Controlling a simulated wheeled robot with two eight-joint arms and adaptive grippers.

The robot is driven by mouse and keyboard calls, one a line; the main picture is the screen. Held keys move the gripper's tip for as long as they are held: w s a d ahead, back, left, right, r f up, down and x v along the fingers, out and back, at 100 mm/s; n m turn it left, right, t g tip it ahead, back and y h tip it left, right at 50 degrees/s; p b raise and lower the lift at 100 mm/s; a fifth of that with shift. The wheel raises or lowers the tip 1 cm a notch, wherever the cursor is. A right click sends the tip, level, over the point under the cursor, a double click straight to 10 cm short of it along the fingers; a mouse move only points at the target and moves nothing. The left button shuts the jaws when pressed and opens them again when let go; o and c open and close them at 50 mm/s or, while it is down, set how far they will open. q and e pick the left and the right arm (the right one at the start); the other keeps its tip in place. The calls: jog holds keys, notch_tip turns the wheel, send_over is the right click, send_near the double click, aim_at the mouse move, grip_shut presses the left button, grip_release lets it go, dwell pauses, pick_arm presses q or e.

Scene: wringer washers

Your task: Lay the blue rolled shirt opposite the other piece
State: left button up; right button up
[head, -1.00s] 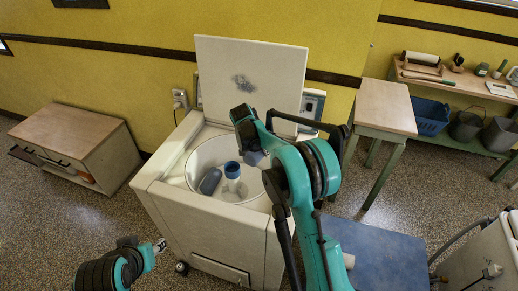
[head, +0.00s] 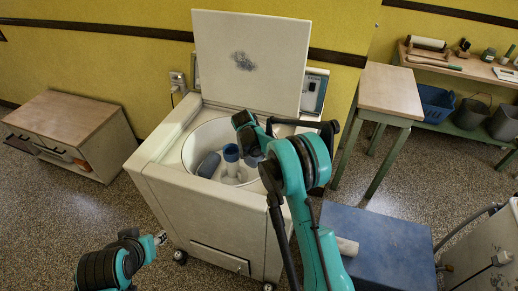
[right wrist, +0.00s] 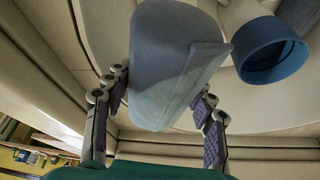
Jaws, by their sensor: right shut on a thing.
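The open washer (head: 215,215) has a round tub with a centre post (head: 231,158) topped by a blue cap; the cap (right wrist: 272,50) also shows in the right wrist view. One grey-blue rolled piece (head: 208,165) lies in the tub, left of the post. My right gripper (right wrist: 160,100) is shut on the blue rolled shirt (right wrist: 175,60), with a finger on each side of it. The shirt (head: 252,160) is in the tub right of the post, partly hidden by my arm; I cannot tell whether it touches the tub floor. My left gripper (head: 160,238) is outside the washer, front left, its jaws unclear.
The washer's raised lid (head: 250,60) stands behind the tub. A low cabinet (head: 70,125) is at left. A blue-topped stand (head: 385,245) is at right front, and a small wooden table (head: 390,90) is behind it. Open floor lies left of the washer.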

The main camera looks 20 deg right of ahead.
notch_tip(320, 180, down, 14)
jog(key=b, duration=0.7)
jog(key=o, duration=1.5)
jog(key=v, duration=1.2)
